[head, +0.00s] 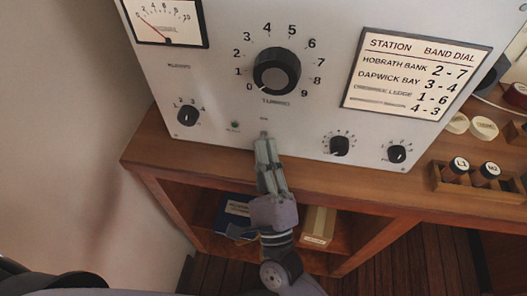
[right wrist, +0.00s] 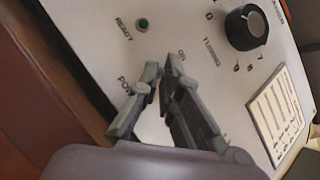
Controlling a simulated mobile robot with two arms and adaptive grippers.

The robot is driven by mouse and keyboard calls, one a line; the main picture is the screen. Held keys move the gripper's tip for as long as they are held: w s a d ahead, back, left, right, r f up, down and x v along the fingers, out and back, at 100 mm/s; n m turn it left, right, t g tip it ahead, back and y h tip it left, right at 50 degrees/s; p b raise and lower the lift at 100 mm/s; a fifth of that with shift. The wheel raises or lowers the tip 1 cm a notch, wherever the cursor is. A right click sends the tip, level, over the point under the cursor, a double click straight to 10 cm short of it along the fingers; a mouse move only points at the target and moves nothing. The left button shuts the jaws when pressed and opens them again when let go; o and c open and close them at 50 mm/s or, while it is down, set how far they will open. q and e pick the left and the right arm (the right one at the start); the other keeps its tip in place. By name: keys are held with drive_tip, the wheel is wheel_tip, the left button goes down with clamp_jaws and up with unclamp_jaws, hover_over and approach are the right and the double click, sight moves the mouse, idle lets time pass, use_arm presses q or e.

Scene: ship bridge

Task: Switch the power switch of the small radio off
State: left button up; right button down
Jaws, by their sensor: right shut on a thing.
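The radio (head: 215,70) is a pale-faced panel standing on a wooden cabinet; its face also fills much of the right wrist view (right wrist: 100,35). My right gripper (head: 264,137) reaches up to the lower edge of the panel, below the big tuning knob. In the right wrist view my right gripper (right wrist: 162,68) has its fingertips close together against the panel, between an "ON" mark and a partly covered "POW…" label. It is shut on the power switch, which the fingers hide, so its position cannot be told. My left gripper is not in view.
A green ready lamp (head: 235,125) sits left of my fingertips. The tuning knob (head: 277,71) is above, with small knobs (head: 339,146) to the right. The cabinet (head: 350,190) has a wooden front edge below. A rack of labelled pegs (head: 448,184) stands at right.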

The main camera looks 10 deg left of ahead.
drive_tip(key=c, duration=1.8)
unclamp_jaws()
drive_tip(key=v, duration=1.2)
drive_tip(key=shift+f, duration=0.1)
